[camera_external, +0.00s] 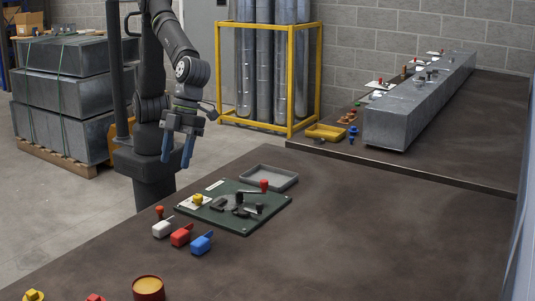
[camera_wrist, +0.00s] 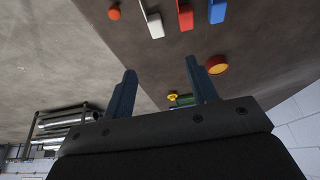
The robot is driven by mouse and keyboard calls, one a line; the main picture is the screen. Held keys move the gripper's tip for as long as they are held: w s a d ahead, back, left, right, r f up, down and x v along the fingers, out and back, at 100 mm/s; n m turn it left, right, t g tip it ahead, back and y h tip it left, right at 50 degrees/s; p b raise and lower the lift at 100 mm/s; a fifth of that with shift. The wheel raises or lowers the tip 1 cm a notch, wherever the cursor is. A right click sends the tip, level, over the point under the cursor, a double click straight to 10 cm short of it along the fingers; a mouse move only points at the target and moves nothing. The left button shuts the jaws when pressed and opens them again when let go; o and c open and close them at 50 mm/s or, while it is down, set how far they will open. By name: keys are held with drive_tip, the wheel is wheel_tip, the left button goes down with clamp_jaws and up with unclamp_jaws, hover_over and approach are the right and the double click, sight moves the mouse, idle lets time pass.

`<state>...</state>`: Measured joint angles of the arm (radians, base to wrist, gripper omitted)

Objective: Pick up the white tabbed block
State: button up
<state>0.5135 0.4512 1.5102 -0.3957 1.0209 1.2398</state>
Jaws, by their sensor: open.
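The white tabbed block (camera_external: 163,229) lies on the dark table in the external view, left of a red tabbed block (camera_external: 181,235) and a blue tabbed block (camera_external: 202,243). In the wrist view the white block (camera_wrist: 154,25) is near the top edge, with the red block (camera_wrist: 185,16) and the blue block (camera_wrist: 217,11) to its right. My gripper (camera_external: 177,161) is open, with its two blue fingers pointing down. It is empty, raised and well apart from the blocks. In the wrist view its fingers (camera_wrist: 161,92) are spread below the blocks.
A red knob (camera_external: 160,211) stands just behind the white block. A green board (camera_external: 234,222) with dark fittings lies to the right, with a grey tray (camera_external: 268,178) behind it. A round red container (camera_external: 148,288) stands at the front. The table's right part is clear.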

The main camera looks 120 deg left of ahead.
hover_over(161, 224)
drive_tip(key=a, duration=0.2)
drive_tip(key=f, duration=0.7)
drive_tip(key=w+f, duration=0.1)
drive_tip(key=f, duration=0.3)
drive_tip(key=shift+a+f, duration=0.1)
drive_tip(key=shift+a, duration=0.1)
drive_tip(key=x, duration=0.5)
drive_tip(key=shift+s+f, duration=0.1)
drive_tip(key=shift+s, duration=0.3)
drive_tip(key=c, duration=1.1)
